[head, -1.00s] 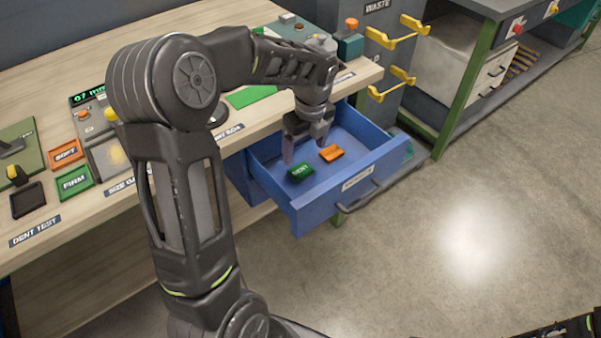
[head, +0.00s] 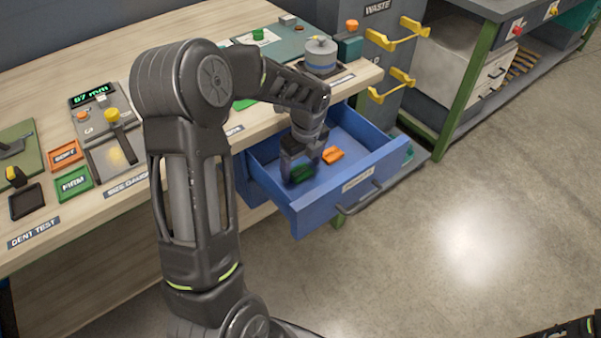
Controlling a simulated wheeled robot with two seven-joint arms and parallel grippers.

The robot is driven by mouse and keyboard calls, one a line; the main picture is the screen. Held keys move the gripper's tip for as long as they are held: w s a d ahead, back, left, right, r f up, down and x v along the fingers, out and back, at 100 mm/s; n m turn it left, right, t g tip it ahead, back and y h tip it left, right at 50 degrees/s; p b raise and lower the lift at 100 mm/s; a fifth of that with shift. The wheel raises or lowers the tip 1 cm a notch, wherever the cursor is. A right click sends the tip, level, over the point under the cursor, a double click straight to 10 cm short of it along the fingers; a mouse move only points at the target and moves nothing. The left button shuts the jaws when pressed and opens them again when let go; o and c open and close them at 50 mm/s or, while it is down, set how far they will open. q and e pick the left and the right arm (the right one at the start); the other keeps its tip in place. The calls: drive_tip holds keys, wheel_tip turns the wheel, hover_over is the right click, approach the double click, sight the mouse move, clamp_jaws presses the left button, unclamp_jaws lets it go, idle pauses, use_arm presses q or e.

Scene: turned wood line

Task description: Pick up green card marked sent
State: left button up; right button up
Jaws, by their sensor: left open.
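The green card (head: 302,174) lies in the open blue drawer (head: 345,193), towards its left side. In the head view my left gripper (head: 299,172) is right above the card, fingers pointing down and apart. The fingers hide part of the card and its marking cannot be read now. Whether the fingers touch the card I cannot tell. An orange card (head: 332,155) lies just right of the gripper in the same drawer.
The wooden bench (head: 50,255) edge runs behind the drawer. On it are a size gauge (head: 118,150), an orange SOFT tile (head: 65,154) and a green FIRM tile (head: 73,183). A waste bin (head: 375,60) with yellow handles stands at the drawer's back right. The floor at right is clear.

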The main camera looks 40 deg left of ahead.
use_arm(q)
drive_tip(key=shift+f, duration=0.65)
drive_tip(key=shift+c, duration=0.2)
drive_tip(key=c, duration=1.4)
